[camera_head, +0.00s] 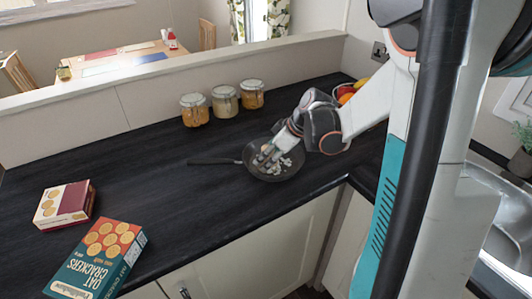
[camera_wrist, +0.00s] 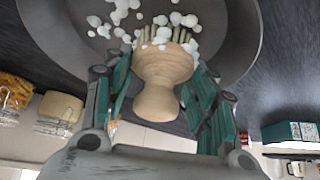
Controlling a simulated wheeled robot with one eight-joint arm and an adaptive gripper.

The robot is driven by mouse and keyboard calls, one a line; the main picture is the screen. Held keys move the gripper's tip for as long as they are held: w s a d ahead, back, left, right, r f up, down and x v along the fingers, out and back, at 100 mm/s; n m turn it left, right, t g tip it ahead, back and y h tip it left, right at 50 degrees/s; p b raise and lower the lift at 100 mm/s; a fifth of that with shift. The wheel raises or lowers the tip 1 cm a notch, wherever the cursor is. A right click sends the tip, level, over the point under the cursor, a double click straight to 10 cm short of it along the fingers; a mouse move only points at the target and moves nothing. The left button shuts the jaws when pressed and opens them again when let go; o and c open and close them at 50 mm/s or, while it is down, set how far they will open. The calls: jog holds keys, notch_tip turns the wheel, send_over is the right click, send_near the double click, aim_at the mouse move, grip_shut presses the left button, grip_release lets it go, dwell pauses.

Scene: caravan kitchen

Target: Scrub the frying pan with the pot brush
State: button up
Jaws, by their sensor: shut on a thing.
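The dark frying pan (camera_head: 289,172) sits on the black worktop, its handle (camera_head: 215,161) pointing left. White foam-like blobs (camera_head: 285,163) lie in it; they also show in the wrist view (camera_wrist: 185,20). My gripper (camera_head: 265,155) is over the pan, reaching in from the right. In the wrist view my gripper (camera_wrist: 160,95) is shut on the wooden pot brush (camera_wrist: 162,70), with a finger on each side of its waisted body. The bristles (camera_wrist: 155,35) face the pan (camera_wrist: 235,30) among the blobs. Whether they touch the pan's surface I cannot tell.
Several lidded jars (camera_head: 225,102) stand behind the pan by the low wall. A small red and cream box (camera_head: 64,205) and an oat crackers box (camera_head: 98,258) lie at the left. Fruit (camera_head: 347,97) is behind my arm. A sink (camera_head: 510,235) is at the right.

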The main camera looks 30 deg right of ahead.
jog(key=shift+s+d+r, duration=0.1)
jog(key=shift+s+d, duration=0.05)
jog(key=shift+s, duration=0.5)
jog(key=shift+w+d, duration=0.95)
jog(key=shift+d, duration=0.1)
jog(key=shift+c, duration=0.2)
notch_tip(320, 180, up, 8)
jog(key=p, duration=0.6)
jog(key=shift+r, duration=0.15)
